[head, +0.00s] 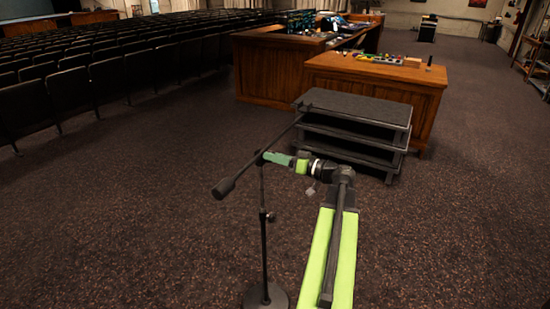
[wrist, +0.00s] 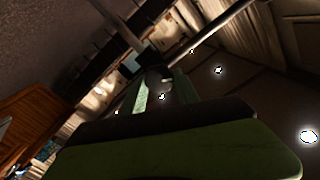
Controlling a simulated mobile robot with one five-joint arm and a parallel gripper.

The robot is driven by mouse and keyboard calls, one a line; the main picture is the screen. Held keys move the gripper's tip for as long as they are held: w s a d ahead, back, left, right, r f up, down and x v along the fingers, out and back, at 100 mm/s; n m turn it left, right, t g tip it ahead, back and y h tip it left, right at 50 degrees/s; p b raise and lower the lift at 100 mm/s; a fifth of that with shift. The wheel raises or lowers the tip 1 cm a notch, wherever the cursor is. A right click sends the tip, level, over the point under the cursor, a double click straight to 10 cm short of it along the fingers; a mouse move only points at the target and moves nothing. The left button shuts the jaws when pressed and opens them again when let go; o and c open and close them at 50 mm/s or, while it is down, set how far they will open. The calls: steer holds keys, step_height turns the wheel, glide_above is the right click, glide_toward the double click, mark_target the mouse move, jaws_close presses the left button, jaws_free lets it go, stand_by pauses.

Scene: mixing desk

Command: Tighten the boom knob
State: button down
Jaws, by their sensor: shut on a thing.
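A black microphone stand (head: 264,240) stands upright on the carpet, with a round base (head: 265,297). Its boom (head: 285,131) slopes from upper right down to a dark microphone (head: 223,187) at lower left. My gripper (head: 265,157) reaches in from the right at the joint where boom and stand meet, and is shut there. In the wrist view my green finger fills the lower part, and the jaws (wrist: 160,82) close around a small dark part, the boom knob (wrist: 166,74). The knob is mostly hidden by the fingers; in the head view I cannot make it out.
A stack of black platforms (head: 355,108) stands just behind and right of the stand. A wooden desk (head: 375,75) with a small mixer lies beyond. Rows of dark seats (head: 110,80) fill the left. The carpet around the stand is clear.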

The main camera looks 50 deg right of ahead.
steer(key=m, duration=1.2)
steer(key=shift+d+f, duration=0.15)
steer(key=shift+f, duration=0.05)
steer(key=shift+m, duration=0.3)
steer(key=c, duration=0.9)
jaws_free()
steer(key=v, duration=1.7)
steer(key=shift+s, duration=0.2)
